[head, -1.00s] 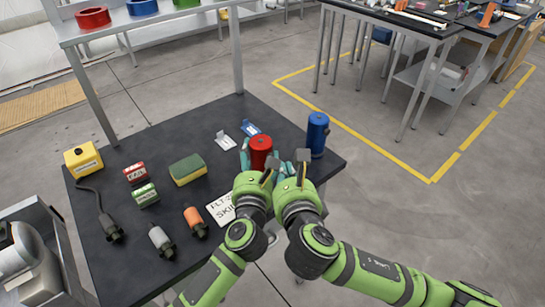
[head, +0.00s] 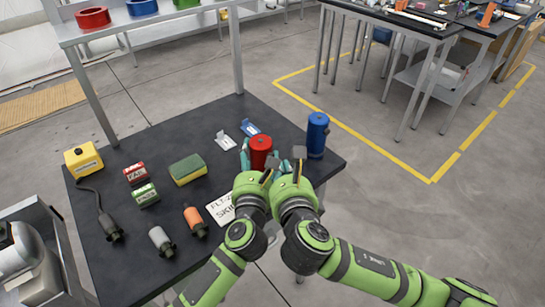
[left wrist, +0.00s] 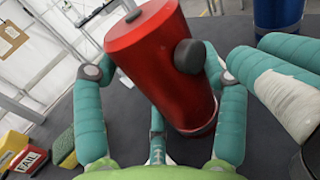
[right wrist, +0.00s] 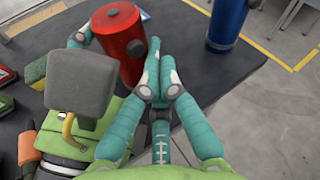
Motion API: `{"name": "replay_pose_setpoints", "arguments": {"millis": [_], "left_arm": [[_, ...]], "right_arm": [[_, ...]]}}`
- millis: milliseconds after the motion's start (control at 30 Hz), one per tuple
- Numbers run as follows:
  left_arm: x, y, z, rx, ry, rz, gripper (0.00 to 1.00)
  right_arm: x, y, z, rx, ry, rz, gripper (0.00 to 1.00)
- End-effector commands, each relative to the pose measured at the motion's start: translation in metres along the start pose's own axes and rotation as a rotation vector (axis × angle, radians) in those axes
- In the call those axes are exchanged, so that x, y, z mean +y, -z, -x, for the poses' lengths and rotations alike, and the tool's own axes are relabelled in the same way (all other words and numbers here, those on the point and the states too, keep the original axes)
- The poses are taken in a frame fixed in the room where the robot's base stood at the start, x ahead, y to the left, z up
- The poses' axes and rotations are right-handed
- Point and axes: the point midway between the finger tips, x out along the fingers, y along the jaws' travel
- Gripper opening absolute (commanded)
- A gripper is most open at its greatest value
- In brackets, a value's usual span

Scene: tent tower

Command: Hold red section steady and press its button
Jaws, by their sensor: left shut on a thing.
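The red section (head: 261,150) is an upright red cylinder on the dark table, and it shows closely in the left wrist view (left wrist: 160,70). My left gripper (left wrist: 160,85) is shut around its lower sides, one finger on each side. A dark round button (left wrist: 189,56) sticks out of its side, facing my right gripper; it also shows in the right wrist view (right wrist: 136,47). My right gripper (right wrist: 153,78) has its fingers together with nothing between them. Its fingertips are beside the red section near the button, with a small gap in the left wrist view.
A blue cylinder (head: 317,135) stands to the right of the red section. A sponge (head: 187,169), a printed sign (head: 221,208), a FAIL block (head: 136,174) and connectors lie to the left.

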Motion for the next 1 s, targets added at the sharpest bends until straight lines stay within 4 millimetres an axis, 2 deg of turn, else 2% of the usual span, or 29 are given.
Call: {"name": "replay_pose_setpoints", "arguments": {"millis": [1000], "left_arm": [[0.0001,0.0005,0.0,0.001,0.0,0.0,0.19]], "right_arm": [[0.0035,-0.0035,-0.0072,0.0,0.0,0.0,0.0]]}}
